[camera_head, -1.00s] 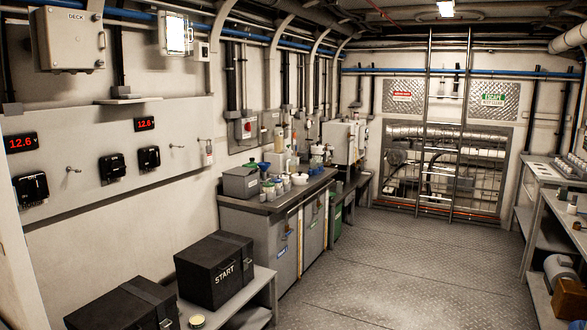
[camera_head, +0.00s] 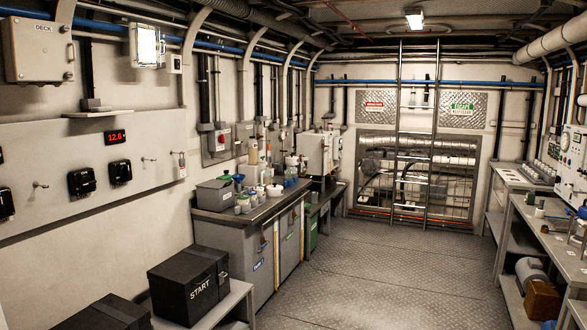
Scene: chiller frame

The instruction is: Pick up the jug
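I cannot make out a jug for certain. A cluster of small bottles, tubs and pale containers stands on the grey counter (camera_head: 279,206) left of the middle. A pale upright container (camera_head: 253,151) stands at the back of that counter, and a white vessel (camera_head: 291,166) stands further along it. Either is too small to identify. Neither of my grippers is in view.
A black START box (camera_head: 188,286) sits on a low shelf at front left. A grey bin (camera_head: 214,194) is on the counter's near end. A ladder (camera_head: 414,140) stands at the back. Benches (camera_head: 508,220) line the right wall. The plate floor (camera_head: 385,275) between is clear.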

